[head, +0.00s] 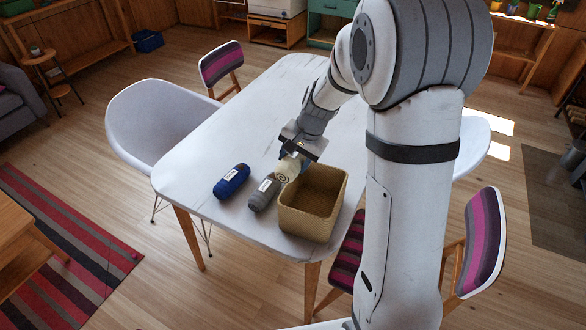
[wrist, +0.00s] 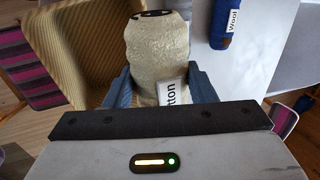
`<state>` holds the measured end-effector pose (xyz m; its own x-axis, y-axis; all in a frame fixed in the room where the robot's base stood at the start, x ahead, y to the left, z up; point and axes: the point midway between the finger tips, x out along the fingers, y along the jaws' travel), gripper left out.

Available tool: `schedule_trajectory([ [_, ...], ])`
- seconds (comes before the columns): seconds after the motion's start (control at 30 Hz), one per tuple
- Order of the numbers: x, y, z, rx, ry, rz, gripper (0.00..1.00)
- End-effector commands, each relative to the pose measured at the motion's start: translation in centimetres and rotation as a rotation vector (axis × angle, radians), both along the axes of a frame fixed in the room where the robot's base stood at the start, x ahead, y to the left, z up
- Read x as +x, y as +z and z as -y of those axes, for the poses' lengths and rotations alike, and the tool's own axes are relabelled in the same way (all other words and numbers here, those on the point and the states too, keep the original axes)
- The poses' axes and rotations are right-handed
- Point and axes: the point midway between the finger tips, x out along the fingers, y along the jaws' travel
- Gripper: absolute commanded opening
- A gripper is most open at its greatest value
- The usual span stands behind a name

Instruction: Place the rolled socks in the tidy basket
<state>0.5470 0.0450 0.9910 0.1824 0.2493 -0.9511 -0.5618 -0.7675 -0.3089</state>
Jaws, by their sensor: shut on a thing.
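The cream rolled socks (head: 287,168) have a spiral end and a white label, partly reading "tton" in the wrist view (wrist: 158,60). My gripper (head: 293,158) is shut on them, with its blue fingers on both sides in the wrist view (wrist: 160,88). The woven tan basket (head: 310,215) stands open on the white table, just right of the held roll. It also shows at upper left in the wrist view (wrist: 75,50). The roll is beside the basket's far left corner; whether it touches the table is unclear. The basket's floor looks empty where visible.
A grey labelled roll (head: 264,193) lies close left of the basket. A blue roll (head: 232,181) labelled "Wool" lies farther left. The white table (head: 250,115) is bare behind them. Chairs stand around it, including a white one (head: 165,120) at left.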

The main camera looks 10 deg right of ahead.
Motion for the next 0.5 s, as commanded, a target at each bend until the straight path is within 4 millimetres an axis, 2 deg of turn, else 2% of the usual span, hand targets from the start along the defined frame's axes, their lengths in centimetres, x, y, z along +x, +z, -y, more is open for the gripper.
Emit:
schedule_trajectory([
  [0.2, -0.1, -3.0, 0.0, 0.000, 0.001, -0.003, 0.26],
  [0.5, 0.0, -3.4, 0.0, 0.000, 0.001, 0.000, 0.26],
])
